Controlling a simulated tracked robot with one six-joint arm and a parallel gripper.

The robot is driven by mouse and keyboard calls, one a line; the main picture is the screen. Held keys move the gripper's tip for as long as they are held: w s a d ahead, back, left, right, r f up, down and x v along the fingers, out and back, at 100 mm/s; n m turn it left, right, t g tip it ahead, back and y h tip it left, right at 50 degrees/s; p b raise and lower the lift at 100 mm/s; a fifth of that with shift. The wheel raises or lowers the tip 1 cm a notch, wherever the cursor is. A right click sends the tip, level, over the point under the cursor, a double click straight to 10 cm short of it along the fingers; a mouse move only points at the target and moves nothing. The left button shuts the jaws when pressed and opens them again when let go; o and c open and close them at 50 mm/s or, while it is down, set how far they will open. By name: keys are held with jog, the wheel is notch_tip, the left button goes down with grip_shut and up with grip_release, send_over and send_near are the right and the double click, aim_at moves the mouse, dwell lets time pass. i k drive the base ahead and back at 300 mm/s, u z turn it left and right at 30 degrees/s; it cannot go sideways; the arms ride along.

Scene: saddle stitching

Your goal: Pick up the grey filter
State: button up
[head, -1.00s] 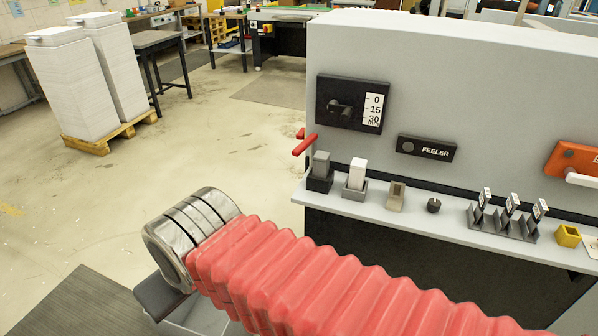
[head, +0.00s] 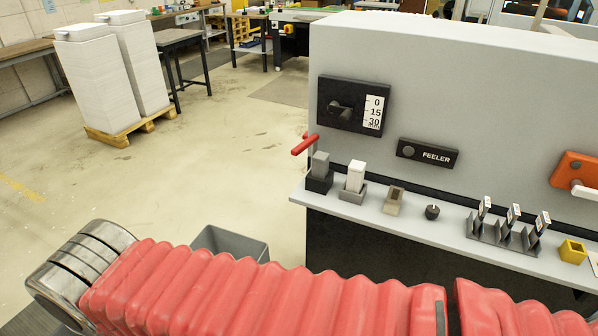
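A grey block (head: 320,162), which looks like the grey filter, stands upright in a black holder (head: 319,182) at the left end of the machine's shelf. A white block (head: 356,175) stands in a grey holder (head: 352,194) just right of it. My red-sleeved arm crosses the lower part of the head view, below the shelf and apart from these blocks. Its metal joint is at the lower left. My gripper is not visible in this view.
The shelf (head: 400,213) also carries a small beige holder (head: 394,200), a black knob (head: 432,212), a rack of several tagged pieces (head: 505,236) and a yellow block (head: 572,251). A red lever (head: 304,144) juts out near the grey block. A grey bin (head: 232,243) shows behind my arm.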

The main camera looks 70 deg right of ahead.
aim_at(320, 162)
jog(key=u, duration=1.1)
jog(key=k, duration=1.7)
jog(key=z, duration=0.5)
jog(key=i, duration=1)
jog(key=z, duration=0.05)
